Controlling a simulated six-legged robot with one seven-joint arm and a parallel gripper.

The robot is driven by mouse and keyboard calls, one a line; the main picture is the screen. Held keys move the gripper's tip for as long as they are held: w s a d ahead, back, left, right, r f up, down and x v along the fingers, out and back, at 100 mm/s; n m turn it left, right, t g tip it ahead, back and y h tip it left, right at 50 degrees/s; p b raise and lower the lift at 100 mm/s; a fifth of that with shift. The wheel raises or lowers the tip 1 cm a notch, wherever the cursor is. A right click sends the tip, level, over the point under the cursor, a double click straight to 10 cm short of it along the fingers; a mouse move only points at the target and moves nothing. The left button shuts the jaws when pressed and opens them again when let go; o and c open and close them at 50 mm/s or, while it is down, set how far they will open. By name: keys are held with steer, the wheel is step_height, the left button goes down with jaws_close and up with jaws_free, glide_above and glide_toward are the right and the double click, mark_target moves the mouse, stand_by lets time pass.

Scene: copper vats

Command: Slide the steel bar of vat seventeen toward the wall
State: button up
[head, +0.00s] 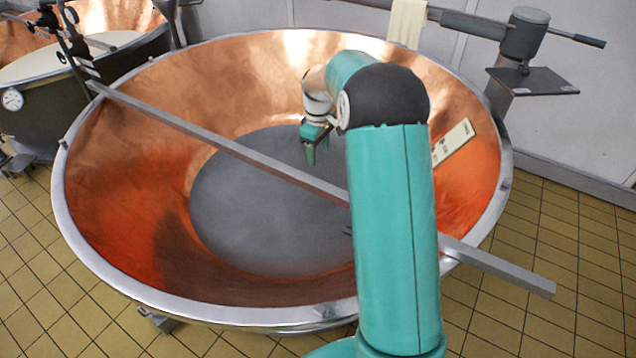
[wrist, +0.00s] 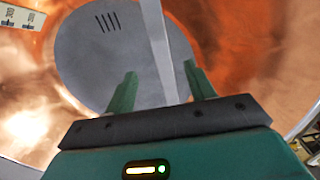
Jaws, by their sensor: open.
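The steel bar (head: 240,150) lies diagonally across the large copper vat (head: 120,190), over its rim at upper left and lower right. Its right end sticks out past the rim, and my arm hides part of it. My gripper (head: 316,152) hangs over the vat, beyond the bar in the head view. In the wrist view my gripper (wrist: 160,74) is open and empty, with its two green fingers apart. The bar (wrist: 160,50) shows between the fingers there; I cannot tell its distance from them. No vat number is legible.
A pale label plate (head: 453,142) is on the vat's inner right side. A second vat (head: 50,85) with a gauge stands at left. A yellow cloth (head: 407,22) hangs on a beam at the wall (head: 585,110). The tiled floor (head: 540,235) is clear at right.

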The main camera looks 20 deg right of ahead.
mark_target(318, 182)
step_height(318, 182, down, 14)
steer(key=shift+w+r, duration=0.1)
steer(key=shift+r, duration=0.05)
stand_by(0.3)
jaws_close()
